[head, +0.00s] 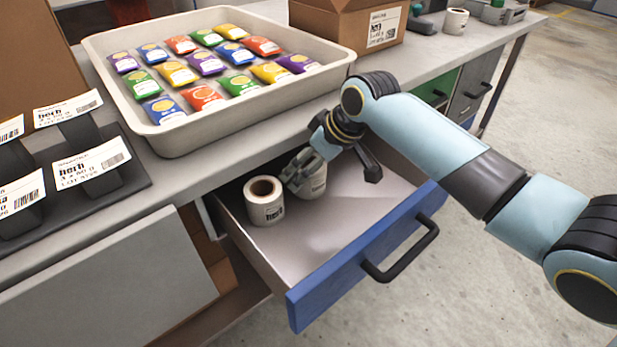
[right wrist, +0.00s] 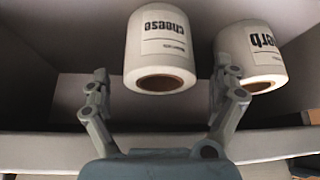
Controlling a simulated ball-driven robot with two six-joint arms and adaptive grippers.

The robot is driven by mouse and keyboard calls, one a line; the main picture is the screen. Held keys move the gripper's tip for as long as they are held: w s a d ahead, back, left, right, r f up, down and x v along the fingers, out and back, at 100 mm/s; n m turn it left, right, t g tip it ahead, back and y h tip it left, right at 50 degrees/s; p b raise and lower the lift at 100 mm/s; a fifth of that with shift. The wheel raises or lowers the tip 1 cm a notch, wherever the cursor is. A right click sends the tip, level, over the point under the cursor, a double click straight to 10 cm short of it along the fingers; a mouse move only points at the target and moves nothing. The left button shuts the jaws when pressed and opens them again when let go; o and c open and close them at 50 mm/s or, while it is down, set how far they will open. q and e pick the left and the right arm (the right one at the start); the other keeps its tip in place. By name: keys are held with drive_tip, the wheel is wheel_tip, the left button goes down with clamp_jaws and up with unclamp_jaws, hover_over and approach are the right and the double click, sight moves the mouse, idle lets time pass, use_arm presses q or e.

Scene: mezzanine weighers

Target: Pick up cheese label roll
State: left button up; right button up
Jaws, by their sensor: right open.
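The cheese label roll (right wrist: 158,45) is a white roll with a brown core and "cheese" on its label. It stands in the open blue-fronted drawer (head: 330,245), and in the head view (head: 315,184) my gripper partly hides it. My right gripper (head: 300,174) is open and reaches down into the drawer at this roll. In the right wrist view (right wrist: 163,85) the roll lies ahead between the spread fingers, with nothing gripped; I cannot tell whether a finger touches it. My left gripper is out of view.
A herb label roll (head: 265,203) stands close beside the cheese roll; one finger overlaps it in the right wrist view (right wrist: 252,55). A tray (head: 205,139) of coloured packets sits on the counter above. The drawer's front part is empty.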

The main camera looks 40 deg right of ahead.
drive_tip(key=shift+w+f, duration=0.25)
drive_tip(key=shift+f, duration=0.25)
drive_tip(key=shift+c, duration=0.2)
drive_tip(key=c, duration=1.3)
drive_tip(key=shift+c, duration=0.2)
drive_tip(key=shift+r, duration=0.2)
